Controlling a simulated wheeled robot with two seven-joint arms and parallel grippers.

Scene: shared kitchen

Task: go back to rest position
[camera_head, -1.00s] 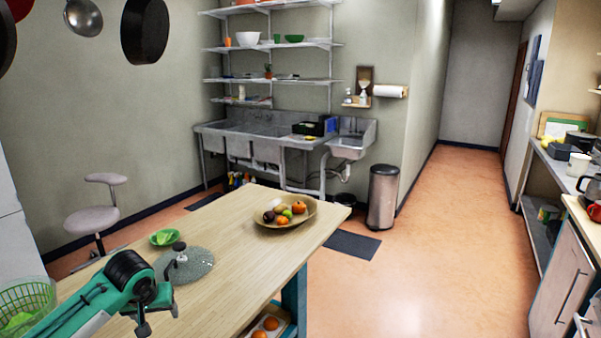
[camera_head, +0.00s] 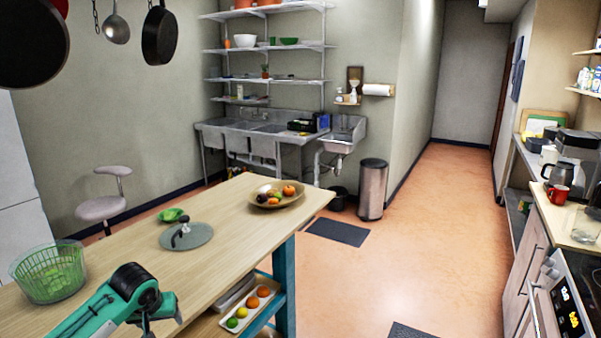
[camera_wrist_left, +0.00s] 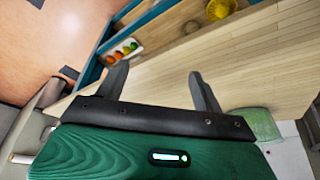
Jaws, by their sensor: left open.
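My left gripper (camera_head: 162,318) is at the lower left of the head view, beside the front edge of the wooden table (camera_head: 130,255). In the left wrist view its two fingers (camera_wrist_left: 158,82) stand wide apart with nothing between them. The table top (camera_wrist_left: 255,55) and the tray of fruit on its lower shelf show beyond the fingers. My right gripper is in neither view.
A fruit tray (camera_head: 245,311) sits below. Pans (camera_head: 160,35) hang upper left. Open floor (camera_head: 350,285) lies between table and right counter (camera_head: 530,215).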

